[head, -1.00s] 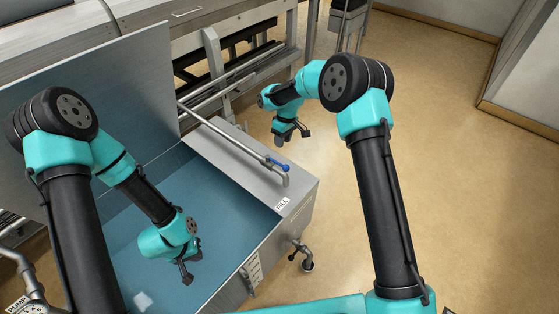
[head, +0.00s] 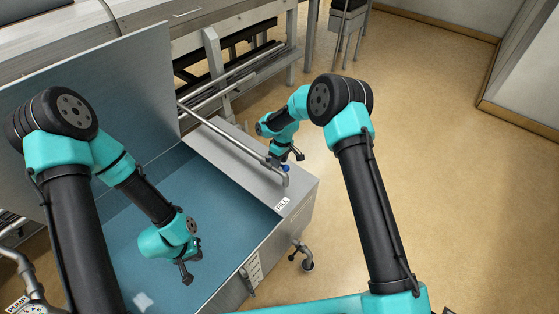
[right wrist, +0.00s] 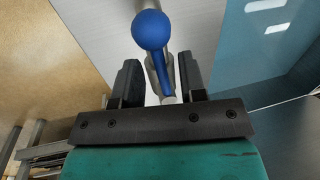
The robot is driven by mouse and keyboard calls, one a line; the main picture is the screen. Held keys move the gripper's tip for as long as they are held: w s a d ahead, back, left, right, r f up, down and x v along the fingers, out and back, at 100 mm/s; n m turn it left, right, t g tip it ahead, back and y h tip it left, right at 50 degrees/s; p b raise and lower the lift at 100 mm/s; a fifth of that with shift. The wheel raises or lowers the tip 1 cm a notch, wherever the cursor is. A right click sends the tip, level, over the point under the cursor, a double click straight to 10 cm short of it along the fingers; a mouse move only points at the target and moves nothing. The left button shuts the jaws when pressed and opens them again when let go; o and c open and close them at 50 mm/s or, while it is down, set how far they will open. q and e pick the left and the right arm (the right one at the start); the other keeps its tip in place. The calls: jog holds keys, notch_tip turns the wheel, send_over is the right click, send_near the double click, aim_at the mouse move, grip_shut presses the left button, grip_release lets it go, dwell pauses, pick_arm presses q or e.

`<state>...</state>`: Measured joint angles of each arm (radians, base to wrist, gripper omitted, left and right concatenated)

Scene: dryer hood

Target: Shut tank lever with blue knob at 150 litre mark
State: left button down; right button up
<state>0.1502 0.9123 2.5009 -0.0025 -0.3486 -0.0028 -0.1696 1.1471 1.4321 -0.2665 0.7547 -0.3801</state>
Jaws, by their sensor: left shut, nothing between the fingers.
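The blue knob (right wrist: 150,30) of the tank lever fills the upper middle of the right wrist view, with its blue arm (right wrist: 165,72) running down between my fingers. In the head view only a bit of the blue lever (head: 285,168) shows at the fill pipe (head: 245,148). My right gripper (head: 291,158) is open at the lever; the wrist view shows its fingers (right wrist: 160,85) apart, one on each side. Whether they touch it I cannot tell. My left gripper (head: 186,275) is shut and empty over the tank (head: 233,258). The litre marks (head: 254,270) on the tank's side are too small to read.
The tank's raised lid (head: 90,85) stands at the left. Open floor (head: 460,190) lies to the right.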

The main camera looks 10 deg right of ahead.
grip_shut()
jog(key=shift+d, duration=0.15)
dwell(0.4)
